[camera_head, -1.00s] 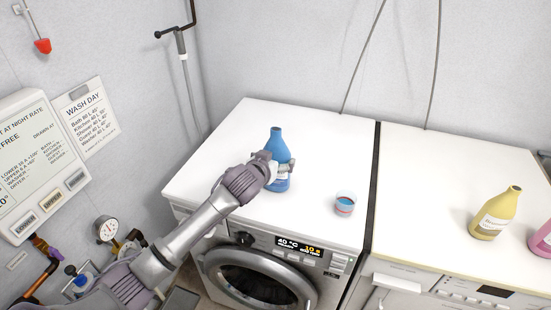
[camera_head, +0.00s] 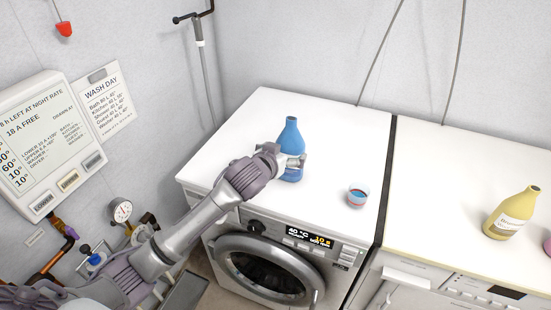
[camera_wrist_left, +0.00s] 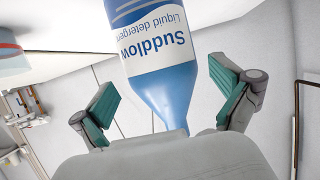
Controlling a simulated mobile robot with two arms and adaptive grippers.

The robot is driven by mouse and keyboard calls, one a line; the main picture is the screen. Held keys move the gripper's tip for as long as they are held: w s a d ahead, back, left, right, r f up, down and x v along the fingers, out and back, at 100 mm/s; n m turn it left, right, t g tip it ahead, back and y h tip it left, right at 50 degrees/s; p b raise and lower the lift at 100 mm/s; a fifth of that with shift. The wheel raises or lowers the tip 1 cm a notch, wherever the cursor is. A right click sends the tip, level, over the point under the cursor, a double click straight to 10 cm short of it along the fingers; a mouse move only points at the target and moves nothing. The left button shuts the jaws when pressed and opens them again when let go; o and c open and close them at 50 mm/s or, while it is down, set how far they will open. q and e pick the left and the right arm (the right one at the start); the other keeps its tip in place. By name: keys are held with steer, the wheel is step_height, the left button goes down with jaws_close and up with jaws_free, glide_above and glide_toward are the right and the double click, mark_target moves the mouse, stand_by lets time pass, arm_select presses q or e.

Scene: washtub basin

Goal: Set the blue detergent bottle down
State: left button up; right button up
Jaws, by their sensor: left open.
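The blue detergent bottle (camera_head: 291,136) stands upright on the white top of the left washing machine (camera_head: 235,125). My left gripper (camera_head: 291,160) is at the bottle's near side, at mid-height, and partly covers its body and label. In the left wrist view the bottle (camera_wrist_left: 165,85) appears upside down between the two green-padded fingers. The fingers are open, with a visible gap on each side of the bottle. My right gripper is not in view.
A small cup (camera_head: 357,198) with blue and red on it stands right of the bottle. A yellow bottle (camera_head: 512,214) stands on the right-hand machine (camera_head: 440,190). A dark gap separates the machines. The top behind the blue bottle is clear.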

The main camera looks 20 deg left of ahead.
arm_select(q)
steer(key=v, duration=0.8)
steer(key=shift+b, duration=0.3)
